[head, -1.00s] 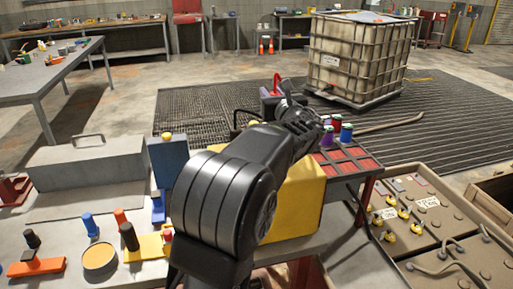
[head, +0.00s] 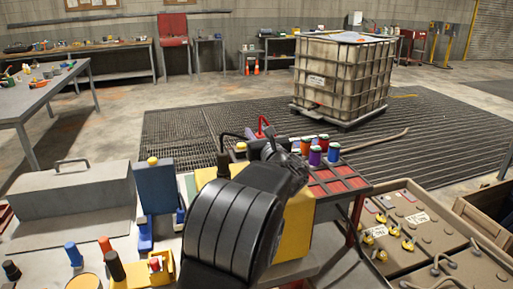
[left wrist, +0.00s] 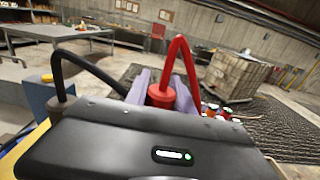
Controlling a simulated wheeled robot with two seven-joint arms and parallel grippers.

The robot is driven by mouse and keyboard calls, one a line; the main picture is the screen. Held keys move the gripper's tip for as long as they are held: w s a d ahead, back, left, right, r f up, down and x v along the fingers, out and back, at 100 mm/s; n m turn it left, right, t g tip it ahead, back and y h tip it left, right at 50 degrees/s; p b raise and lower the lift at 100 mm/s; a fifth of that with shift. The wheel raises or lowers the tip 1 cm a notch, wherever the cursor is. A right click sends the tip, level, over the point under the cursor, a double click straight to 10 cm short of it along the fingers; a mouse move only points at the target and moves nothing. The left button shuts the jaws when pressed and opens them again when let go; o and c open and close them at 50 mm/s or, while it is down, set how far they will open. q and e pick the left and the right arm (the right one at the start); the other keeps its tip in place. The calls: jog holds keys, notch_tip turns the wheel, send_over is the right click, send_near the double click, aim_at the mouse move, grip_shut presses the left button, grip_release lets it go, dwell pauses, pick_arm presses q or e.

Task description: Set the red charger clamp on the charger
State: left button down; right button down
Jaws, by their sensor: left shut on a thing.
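The red charger clamp (left wrist: 160,95) shows in the left wrist view between the pale purple fingers of my left gripper (left wrist: 163,88), which is shut on it. A red cable loops up from it, and its top shows in the head view (head: 263,127). In the head view my left gripper (head: 266,148) is mostly hidden by its own wrist, above the far side of a yellow box (head: 298,225), probably the charger. I cannot tell whether the clamp touches the box. A black cable (left wrist: 62,70) arches at the left in the wrist view. My right gripper is out of view.
A red-divided tray (head: 338,182) with several coloured spools (head: 315,156) lies right of my gripper. A blue upright block (head: 155,188) stands to its left, beside a grey lidded box (head: 72,192). A large battery crate (head: 415,235) is at the right.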

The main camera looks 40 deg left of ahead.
pick_arm(q)
jog(key=shift+r, duration=0.1)
jog(key=shift+f, duration=1.85)
jog(key=shift+f, duration=0.2)
jog(key=c, duration=1.1)
grip_release()
jog(key=shift+r, duration=0.1)
jog(key=shift+r, duration=0.2)
jog(key=v, duration=1.2)
jog(key=shift+f+b, duration=0.1)
jog(key=shift+b, duration=0.3)
